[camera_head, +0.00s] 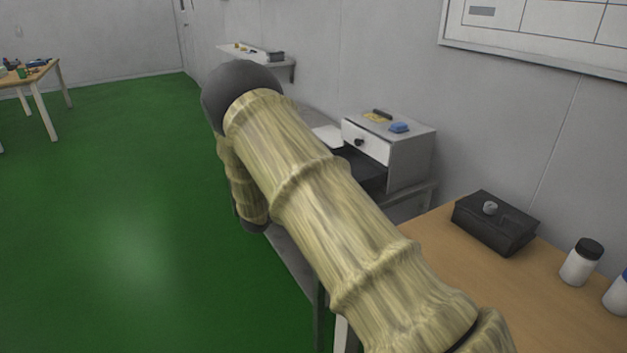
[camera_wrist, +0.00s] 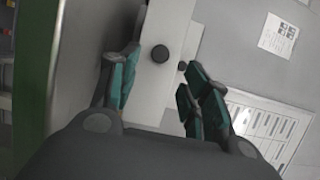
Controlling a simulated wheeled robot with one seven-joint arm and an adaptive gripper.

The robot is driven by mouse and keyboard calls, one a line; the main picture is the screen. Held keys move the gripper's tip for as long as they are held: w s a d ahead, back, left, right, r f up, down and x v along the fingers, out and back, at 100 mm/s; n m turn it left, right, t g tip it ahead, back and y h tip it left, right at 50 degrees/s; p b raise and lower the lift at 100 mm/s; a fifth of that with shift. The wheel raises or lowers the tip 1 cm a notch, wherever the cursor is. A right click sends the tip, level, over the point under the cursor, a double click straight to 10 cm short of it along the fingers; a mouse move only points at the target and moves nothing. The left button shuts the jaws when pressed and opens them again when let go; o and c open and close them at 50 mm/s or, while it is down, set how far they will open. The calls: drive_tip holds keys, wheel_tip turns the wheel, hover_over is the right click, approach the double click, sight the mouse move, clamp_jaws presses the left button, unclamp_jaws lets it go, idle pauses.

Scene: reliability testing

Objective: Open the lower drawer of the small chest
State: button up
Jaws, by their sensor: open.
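The small chest (camera_head: 413,157) is a grey box on a grey bench. Its upper drawer (camera_head: 374,147) has a white front with a dark knob. Below that front is a dark area (camera_head: 362,170), partly behind my arm; I cannot tell whether it is an opening or a drawer's inside. In the wrist view, my gripper (camera_wrist: 158,70) is open with teal finger pads. A pale panel (camera_wrist: 147,98) with a round black knob (camera_wrist: 160,53) lies ahead. The knob appears between the fingertips, with no visible contact. My arm hides the gripper in the head view.
A blue item (camera_head: 399,127) lies on the chest. A wooden table (camera_head: 480,290) at right holds a black box (camera_head: 495,222) and bottles (camera_head: 581,262). A wall shelf (camera_head: 262,55) is behind my arm. The green floor (camera_head: 120,200) at left is clear.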

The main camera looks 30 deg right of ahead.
drive_tip(key=shift+v, duration=2.35)
